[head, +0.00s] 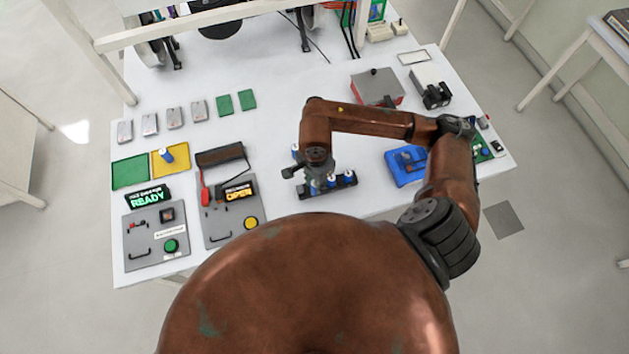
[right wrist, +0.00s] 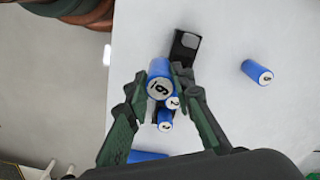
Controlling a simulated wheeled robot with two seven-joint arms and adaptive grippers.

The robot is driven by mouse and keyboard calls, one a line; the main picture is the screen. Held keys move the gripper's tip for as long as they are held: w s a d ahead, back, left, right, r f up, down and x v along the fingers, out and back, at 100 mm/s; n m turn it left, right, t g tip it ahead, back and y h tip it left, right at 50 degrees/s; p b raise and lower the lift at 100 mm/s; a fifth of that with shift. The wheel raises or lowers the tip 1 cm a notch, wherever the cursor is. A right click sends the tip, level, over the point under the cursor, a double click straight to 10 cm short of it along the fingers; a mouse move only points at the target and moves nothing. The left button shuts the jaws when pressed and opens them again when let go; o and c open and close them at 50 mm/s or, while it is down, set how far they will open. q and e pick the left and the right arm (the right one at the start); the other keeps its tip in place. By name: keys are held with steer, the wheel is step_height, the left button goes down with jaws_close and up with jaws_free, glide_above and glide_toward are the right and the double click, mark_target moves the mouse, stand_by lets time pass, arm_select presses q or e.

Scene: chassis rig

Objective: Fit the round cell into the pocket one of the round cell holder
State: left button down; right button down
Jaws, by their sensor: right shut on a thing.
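The round cell (right wrist: 160,84), a blue cylinder with a pale numbered top, is between the fingers of my right gripper (right wrist: 160,77), which is shut on it. In the head view my right gripper (head: 309,181) is over the left part of the black round cell holder (head: 338,190). The holder's black end also shows in the right wrist view (right wrist: 186,45). Other blue cells (right wrist: 165,121) stand close by at the holder. Whether the held cell is inside a pocket or above it I cannot tell. My left gripper is not in view.
A loose blue cell (right wrist: 257,72) is on the white table, and another is on the yellow mat (head: 172,162). A blue fixture (head: 405,170) is right of the holder. The OPEN panel (head: 232,205) is to its left. The table behind the holder is largely clear.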

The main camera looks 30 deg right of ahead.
steer(key=w+f, duration=0.1)
steer(key=f, duration=0.1)
steer(key=w+d+f, duration=0.2)
steer(key=w+f, duration=0.1)
steer(key=shift+f+p, duration=0.3)
steer(key=shift+p, duration=0.05)
step_height(320, 180, down, 3)
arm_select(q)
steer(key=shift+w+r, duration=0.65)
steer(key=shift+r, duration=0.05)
arm_select(e)
steer(key=shift+f, duration=0.2)
steer(key=c, duration=1.7)
jaws_free()
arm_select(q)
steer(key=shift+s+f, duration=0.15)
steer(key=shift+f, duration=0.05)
arm_select(e)
steer(key=shift+o, duration=0.2)
